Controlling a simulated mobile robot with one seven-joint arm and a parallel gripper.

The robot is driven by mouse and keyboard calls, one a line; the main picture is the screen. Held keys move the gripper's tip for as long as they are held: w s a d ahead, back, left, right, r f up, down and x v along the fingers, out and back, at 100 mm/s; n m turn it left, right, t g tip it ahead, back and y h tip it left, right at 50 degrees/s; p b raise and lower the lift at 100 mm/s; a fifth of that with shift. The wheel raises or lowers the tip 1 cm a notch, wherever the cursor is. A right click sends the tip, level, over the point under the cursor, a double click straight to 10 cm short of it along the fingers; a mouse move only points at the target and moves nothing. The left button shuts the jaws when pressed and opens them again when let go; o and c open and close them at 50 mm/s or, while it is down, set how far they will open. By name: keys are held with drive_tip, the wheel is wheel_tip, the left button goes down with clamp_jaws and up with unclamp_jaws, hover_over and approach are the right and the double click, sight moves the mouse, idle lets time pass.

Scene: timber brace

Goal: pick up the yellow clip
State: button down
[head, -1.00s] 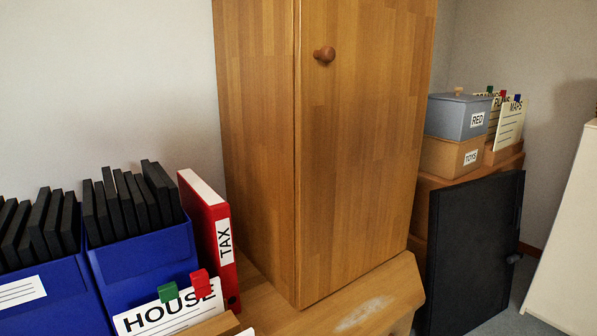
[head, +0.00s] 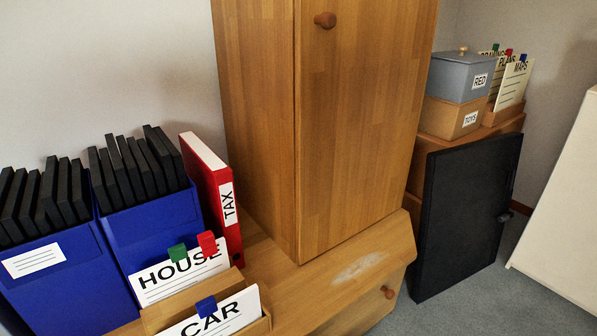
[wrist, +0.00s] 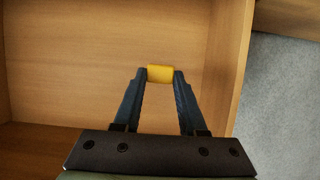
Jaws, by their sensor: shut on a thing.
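The yellow clip (wrist: 160,73) shows in the wrist view, held between the two dark fingertips of my gripper (wrist: 160,77). My gripper is shut on it, with one finger against each side. Behind the clip is the bare wooden inside of a drawer or box; the gap between the clip and the wood cannot be judged. Neither my gripper nor the yellow clip shows in the head view.
In the wrist view, a wooden side wall (wrist: 229,70) stands at the right, with grey carpet (wrist: 285,95) beyond. In the head view, a HOUSE card (head: 180,277) and a CAR card (head: 222,318) carry coloured clips. A wooden cabinet (head: 350,130) fills the middle.

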drive_tip(key=shift+r+p, duration=1.75)
